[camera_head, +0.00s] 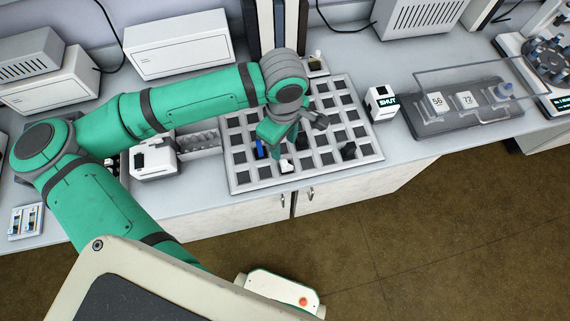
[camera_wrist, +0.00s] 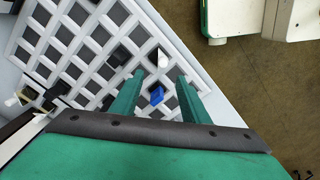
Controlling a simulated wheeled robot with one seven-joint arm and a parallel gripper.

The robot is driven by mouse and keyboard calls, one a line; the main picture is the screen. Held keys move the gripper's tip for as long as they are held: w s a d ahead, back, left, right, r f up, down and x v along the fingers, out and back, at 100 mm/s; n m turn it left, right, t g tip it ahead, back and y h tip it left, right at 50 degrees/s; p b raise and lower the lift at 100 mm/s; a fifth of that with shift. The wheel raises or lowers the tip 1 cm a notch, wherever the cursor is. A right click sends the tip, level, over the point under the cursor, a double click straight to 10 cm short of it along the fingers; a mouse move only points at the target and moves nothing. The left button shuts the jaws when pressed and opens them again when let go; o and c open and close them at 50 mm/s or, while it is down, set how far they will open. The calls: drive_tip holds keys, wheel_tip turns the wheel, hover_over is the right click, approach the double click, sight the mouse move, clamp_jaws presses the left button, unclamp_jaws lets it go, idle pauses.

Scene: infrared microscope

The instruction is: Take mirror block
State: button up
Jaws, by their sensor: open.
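My gripper (camera_head: 272,147) hangs over the slotted white tray (camera_head: 240,180), its green fingers pointing down. In the wrist view my gripper (camera_wrist: 160,82) is open, its fingers wide apart. A small blue block (camera_wrist: 157,95) shows between them; the head view shows it (camera_head: 260,149) just left of my gripper. The head view also shows a white block (camera_head: 287,167) near the tray's front edge and a black block (camera_head: 348,150) to the right. I cannot tell which is the mirror block.
A white box marked SHUT (camera_head: 380,103) stands right of the tray, with a clear-lidded stage (camera_head: 465,110) farther right. A white device (camera_head: 153,158) stands to the left. White boxes line the back. My arm covers part of the tray.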

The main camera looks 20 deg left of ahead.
hover_over(284, 161)
drive_tip(key=f, duration=0.4)
drive_tip(key=shift+w+a+f, duration=0.1)
drive_tip(key=shift+w+f, duration=0.15)
drive_tip(key=shift+f, duration=0.05)
drive_tip(key=shift+s+f, duration=0.2)
drive_tip(key=shift+f, duration=0.85)
drive_tip(key=shift+s+f, duration=0.15)
drive_tip(key=shift+f, duration=1.6)
clamp_jaws()
